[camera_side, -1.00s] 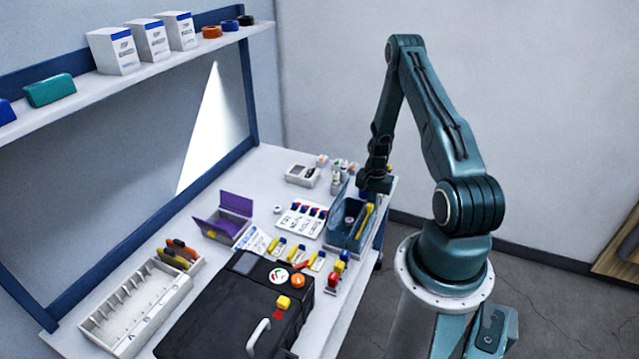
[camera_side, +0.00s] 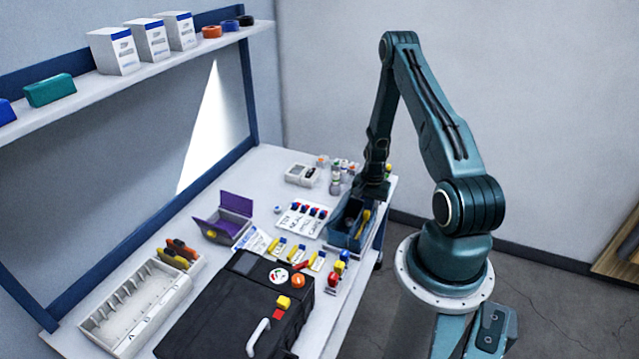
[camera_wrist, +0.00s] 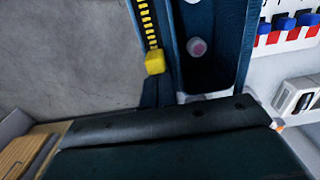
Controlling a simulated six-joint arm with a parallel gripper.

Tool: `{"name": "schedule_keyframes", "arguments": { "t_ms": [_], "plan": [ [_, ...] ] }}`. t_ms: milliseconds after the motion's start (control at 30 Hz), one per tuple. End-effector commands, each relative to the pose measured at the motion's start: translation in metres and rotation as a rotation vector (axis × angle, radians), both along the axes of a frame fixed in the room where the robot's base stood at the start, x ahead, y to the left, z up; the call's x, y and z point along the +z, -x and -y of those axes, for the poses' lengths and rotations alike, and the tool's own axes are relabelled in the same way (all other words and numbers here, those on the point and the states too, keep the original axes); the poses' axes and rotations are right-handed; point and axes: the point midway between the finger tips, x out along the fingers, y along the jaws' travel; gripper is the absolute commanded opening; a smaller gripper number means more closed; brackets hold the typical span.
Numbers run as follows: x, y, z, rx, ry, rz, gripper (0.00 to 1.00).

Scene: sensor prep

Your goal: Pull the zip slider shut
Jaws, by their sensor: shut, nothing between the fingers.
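The zip slider (camera_wrist: 154,62) is a small yellow block in the wrist view, at the lower end of a strip of yellow teeth (camera_wrist: 146,22). The strip runs along the edge of a dark blue open-topped case (camera_wrist: 243,45), which also shows in the side view (camera_side: 339,236). A small pinkish-white round thing (camera_wrist: 197,46) lies inside the case. My gripper (camera_side: 371,190) is shut and empty above the far end of the case, near the slider. Its dark body fills the bottom of the wrist view (camera_wrist: 170,140). Whether it touches the slider I cannot tell.
A card with red and blue pieces (camera_side: 301,219) lies left of the case, and a white meter (camera_side: 302,175) stands behind it. An open purple box (camera_side: 228,222) and a black case (camera_side: 235,305) stand further left and nearer. Grey floor lies right of the table.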

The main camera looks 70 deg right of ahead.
Motion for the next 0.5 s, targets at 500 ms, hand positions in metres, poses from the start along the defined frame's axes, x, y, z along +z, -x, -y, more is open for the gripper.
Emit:
{"name": "schedule_keyframes", "arguments": {
  "t_ms": [500],
  "plan": [
    [0.000, 0.000, -0.019, 0.001, -0.002, -0.001, 0.00]
  ]
}}
